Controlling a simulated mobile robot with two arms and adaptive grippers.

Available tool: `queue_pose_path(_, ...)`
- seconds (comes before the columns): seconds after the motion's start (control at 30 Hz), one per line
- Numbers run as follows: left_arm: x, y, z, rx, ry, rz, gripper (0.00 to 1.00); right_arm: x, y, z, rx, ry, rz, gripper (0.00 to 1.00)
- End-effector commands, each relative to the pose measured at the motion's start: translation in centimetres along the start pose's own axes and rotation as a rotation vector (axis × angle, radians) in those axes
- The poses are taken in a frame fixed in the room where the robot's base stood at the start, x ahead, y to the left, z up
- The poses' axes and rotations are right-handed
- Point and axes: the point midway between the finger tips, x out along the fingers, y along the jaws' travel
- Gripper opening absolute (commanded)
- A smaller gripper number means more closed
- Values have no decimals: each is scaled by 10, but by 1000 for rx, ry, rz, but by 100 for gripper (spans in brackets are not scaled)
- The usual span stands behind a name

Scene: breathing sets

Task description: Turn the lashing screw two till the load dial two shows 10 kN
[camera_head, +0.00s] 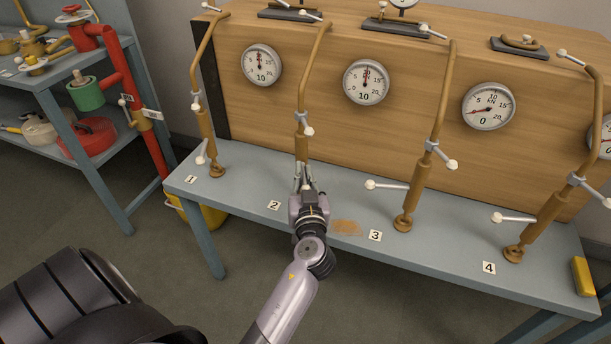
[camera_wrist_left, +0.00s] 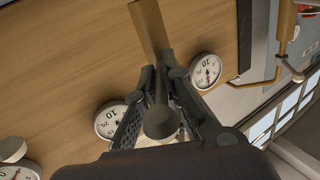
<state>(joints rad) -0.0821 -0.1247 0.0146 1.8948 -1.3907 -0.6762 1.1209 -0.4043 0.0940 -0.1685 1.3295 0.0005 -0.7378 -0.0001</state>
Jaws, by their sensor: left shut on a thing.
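Lashing screw two (camera_head: 301,148) is a brass-coloured body on a bent rod, leaning against the wooden crate behind the label 2. It also shows in the left wrist view (camera_wrist_left: 149,28). My left gripper (camera_head: 304,188) is shut at its lower end; in the wrist view a dark round bar end (camera_wrist_left: 160,122) sits between the fingers, apparently its lower handle. The gripper hides the screw's foot. Load dial two (camera_head: 366,82) is on the crate, up and right of the gripper. Its needle appears to point up near 10, and its large lower figure reads 10. My right gripper is out of view.
Screw one (camera_head: 207,135) stands left; screws three (camera_head: 418,188) and four (camera_head: 537,224) stand right, with white handles sticking out. A brownish patch (camera_head: 346,227) lies on the grey bench (camera_head: 250,192). A yellow block (camera_head: 583,277) is at the right end.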

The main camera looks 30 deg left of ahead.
Motion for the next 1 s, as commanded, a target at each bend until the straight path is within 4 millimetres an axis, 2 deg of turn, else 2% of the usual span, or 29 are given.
queue_pose_path(0.27,1,-2,0,2,1,3,0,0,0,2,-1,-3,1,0)
queue_pose_path(0.3,1,-2,0,2,1,3,11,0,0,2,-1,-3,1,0)
queue_pose_path(0.6,1,-2,0,2,1,0,30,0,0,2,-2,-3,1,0)
queue_pose_path(1.0,0,-2,-3,0,2,3,30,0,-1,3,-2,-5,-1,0)
